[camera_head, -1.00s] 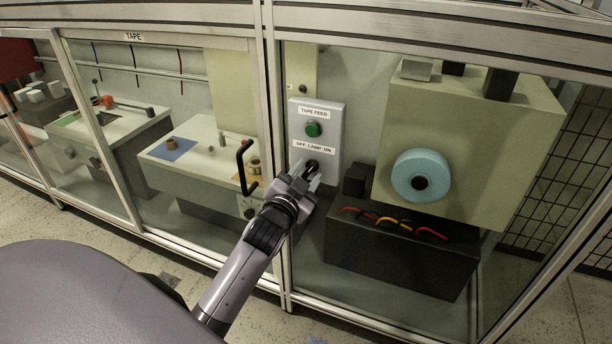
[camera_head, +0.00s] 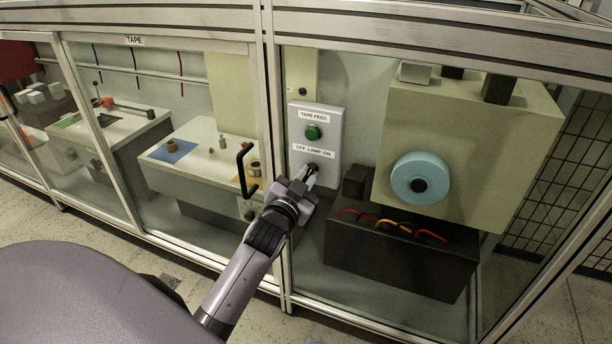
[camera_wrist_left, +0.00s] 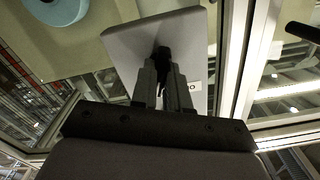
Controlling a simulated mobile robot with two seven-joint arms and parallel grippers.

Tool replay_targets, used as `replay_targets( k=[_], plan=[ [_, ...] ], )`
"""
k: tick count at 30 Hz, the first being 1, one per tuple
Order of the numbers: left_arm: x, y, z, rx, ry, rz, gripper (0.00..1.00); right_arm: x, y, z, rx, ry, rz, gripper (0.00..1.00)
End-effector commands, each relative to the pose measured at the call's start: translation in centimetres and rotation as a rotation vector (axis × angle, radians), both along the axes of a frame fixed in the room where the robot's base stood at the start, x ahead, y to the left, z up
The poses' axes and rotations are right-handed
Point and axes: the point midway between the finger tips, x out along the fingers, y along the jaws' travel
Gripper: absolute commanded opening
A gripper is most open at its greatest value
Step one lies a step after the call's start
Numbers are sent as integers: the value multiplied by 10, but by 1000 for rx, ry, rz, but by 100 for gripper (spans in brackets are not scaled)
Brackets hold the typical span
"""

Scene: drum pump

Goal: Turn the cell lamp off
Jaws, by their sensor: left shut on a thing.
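The grey control box (camera_head: 328,134) stands behind the open or clear front of the cell. It carries a green button under a "TAPE FEED" label and a black lamp knob (camera_head: 313,168) under an "OFF LAMP ON" label. My left gripper (camera_head: 308,175) reaches up to the box from below and is shut on the knob. In the left wrist view, the dark knob (camera_wrist_left: 162,54) sits between the tips of the two fingers (camera_wrist_left: 163,72). The fingers hide most of the knob, so its exact pointing is unclear. My right gripper is not in view.
A metal post (camera_head: 269,130) stands just left of the box, with a black door handle (camera_head: 243,170) beyond it. Right of the box are a beige machine with a blue roll (camera_head: 420,178) and a dark bin (camera_head: 400,258) with coloured cables.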

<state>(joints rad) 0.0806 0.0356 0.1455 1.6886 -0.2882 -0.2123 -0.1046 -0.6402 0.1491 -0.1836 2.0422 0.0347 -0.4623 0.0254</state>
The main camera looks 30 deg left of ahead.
Motion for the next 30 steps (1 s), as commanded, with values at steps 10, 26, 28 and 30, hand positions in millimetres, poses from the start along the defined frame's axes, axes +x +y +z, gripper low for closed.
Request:
replay_targets(
  k=[10,26,28,30],
  plan=[
    [0,0,3,-297,-60,1,0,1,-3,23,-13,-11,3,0],
    [0,0,1,-745,-155,2,0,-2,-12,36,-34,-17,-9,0],
    [0,0,1,-787,-164,2,0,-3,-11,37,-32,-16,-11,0],
    [0,0,0,-822,-172,2,0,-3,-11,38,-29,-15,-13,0]
  ],
)
